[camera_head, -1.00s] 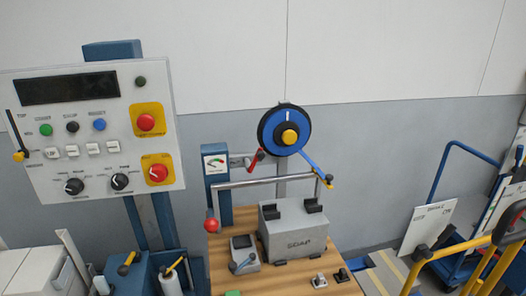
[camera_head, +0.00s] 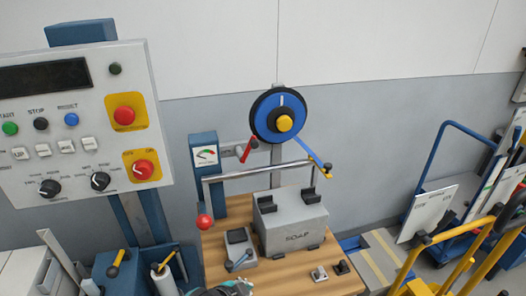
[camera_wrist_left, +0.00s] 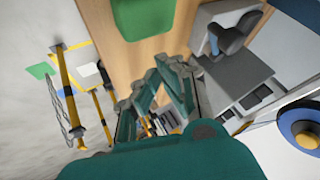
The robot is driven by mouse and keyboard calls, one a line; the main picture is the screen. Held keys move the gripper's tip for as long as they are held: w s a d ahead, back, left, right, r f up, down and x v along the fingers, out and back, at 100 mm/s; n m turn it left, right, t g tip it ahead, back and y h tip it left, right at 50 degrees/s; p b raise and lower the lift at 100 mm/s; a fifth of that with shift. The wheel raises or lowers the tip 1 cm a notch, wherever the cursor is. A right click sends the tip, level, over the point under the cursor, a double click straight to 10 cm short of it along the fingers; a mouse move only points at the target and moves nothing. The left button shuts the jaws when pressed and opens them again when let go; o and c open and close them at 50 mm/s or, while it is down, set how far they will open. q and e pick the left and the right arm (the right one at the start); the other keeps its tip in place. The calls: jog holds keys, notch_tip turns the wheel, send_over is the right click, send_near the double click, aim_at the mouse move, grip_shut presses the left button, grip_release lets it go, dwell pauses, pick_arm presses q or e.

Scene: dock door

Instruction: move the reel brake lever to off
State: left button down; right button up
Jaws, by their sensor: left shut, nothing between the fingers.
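The blue and black reel (camera_head: 280,115) with a yellow hub hangs at the wall above the bench. A red lever (camera_head: 249,146) sits on a bracket just left of it, beside the gauge. A small grey box (camera_head: 239,240) with a grey-blue lever (camera_head: 239,262) stands on the bench; it also shows in the wrist view (camera_wrist_left: 232,70). I cannot read which lever is the brake. My left gripper (camera_head: 236,288) is only partly in the head view, at the bottom edge near the small box. In the wrist view its fingers (camera_wrist_left: 155,85) are shut and empty above the bench. My right gripper is out of view.
A grey soap box (camera_head: 290,222) and a silver rail with a red ball (camera_head: 204,221) crowd the bench (camera_head: 218,262). A control panel (camera_head: 75,140) stands at left. A green patch (camera_wrist_left: 143,18) lies on the wood.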

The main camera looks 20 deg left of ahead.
aim_at(249, 152)
pick_arm(q)
jog(key=w+a+r+m+t+h, duration=0.1)
jog(key=w+a+r+m+t, duration=0.1)
jog(key=w+r+m, duration=0.5)
jog(key=w+a+r+m+t+h, duration=0.1)
jog(key=w+r+m+t, duration=0.4)
jog(key=w+r, duration=0.9)
jog(key=w+a+m, duration=0.1)
jog(key=w+m, duration=0.1)
jog(key=shift+w+r, duration=0.4)
jog(key=shift+w, duration=0.1)
jog(key=p+x, duration=0.3)
jog(key=x, duration=0.7)
jog(key=a, duration=0.1)
jog(key=s+a+r+p, duration=0.1)
jog(key=a+p, duration=0.1)
jog(key=shift+s+a+r, duration=0.15)
jog(key=shift+s, duration=0.2)
